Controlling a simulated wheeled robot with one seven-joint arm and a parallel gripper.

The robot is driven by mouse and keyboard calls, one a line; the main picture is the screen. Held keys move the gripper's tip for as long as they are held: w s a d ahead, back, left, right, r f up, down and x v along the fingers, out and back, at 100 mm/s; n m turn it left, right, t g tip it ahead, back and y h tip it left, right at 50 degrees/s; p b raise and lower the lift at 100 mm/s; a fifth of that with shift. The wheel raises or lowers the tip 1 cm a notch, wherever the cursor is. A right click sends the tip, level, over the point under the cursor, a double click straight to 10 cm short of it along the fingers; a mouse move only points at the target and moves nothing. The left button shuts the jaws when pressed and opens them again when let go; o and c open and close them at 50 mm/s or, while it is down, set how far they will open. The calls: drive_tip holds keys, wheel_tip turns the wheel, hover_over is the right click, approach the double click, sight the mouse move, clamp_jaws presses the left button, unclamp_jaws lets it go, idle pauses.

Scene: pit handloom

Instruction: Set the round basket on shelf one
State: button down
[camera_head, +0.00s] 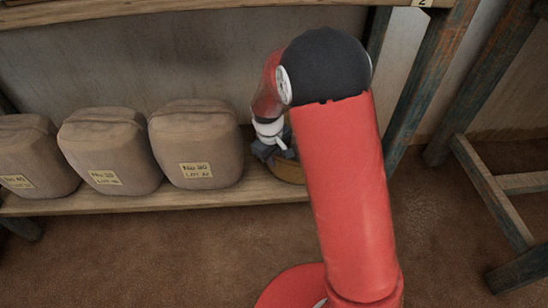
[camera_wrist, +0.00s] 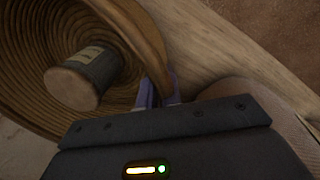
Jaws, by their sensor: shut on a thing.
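In the wrist view my gripper (camera_wrist: 158,92) is shut on the basket's rim. In the head view my gripper (camera_head: 274,150) is at the right part of the lower shelf (camera_head: 130,203), and only a piece of the basket (camera_head: 290,172) shows behind my red arm. The basket is at the shelf's height, beside the rightmost sack; I cannot tell whether it rests on the boards. Pale wood also shows beside the rim in the wrist view (camera_wrist: 205,35).
Several brown labelled sacks (camera_head: 195,145) stand on the lower shelf to the left of the basket. An upper shelf (camera_head: 150,8) with a "2" tag runs above. A worn post (camera_head: 425,80) stands at the right, with a wooden frame (camera_head: 490,190) beyond it. The floor in front is clear.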

drive_tip(key=shift+f, duration=0.15)
drive_tip(key=c, duration=1.6)
unclamp_jaws()
wheel_tip(320, 180, up, 12)
drive_tip(key=s+a+p, duration=0.1)
drive_tip(key=p, duration=0.2)
drive_tip(key=s+d+r+m+t+y, duration=0.15)
drive_tip(key=s+d+r+m, duration=0.25)
drive_tip(key=s+d+r, duration=0.5)
drive_tip(key=s+r+m+t, duration=0.1)
drive_tip(key=s, duration=0.4)
drive_tip(key=s+d+r+m+t, duration=0.1)
drive_tip(key=s+r, duration=0.1)
drive_tip(key=s, duration=0.3)
drive_tip(key=s+d+r+m+t, duration=0.1)
drive_tip(key=s+r+m, duration=0.1)
drive_tip(key=s, duration=0.3)
drive_tip(key=shift+d+r+h, duration=0.2)
drive_tip(key=shift+d+h, duration=0.05)
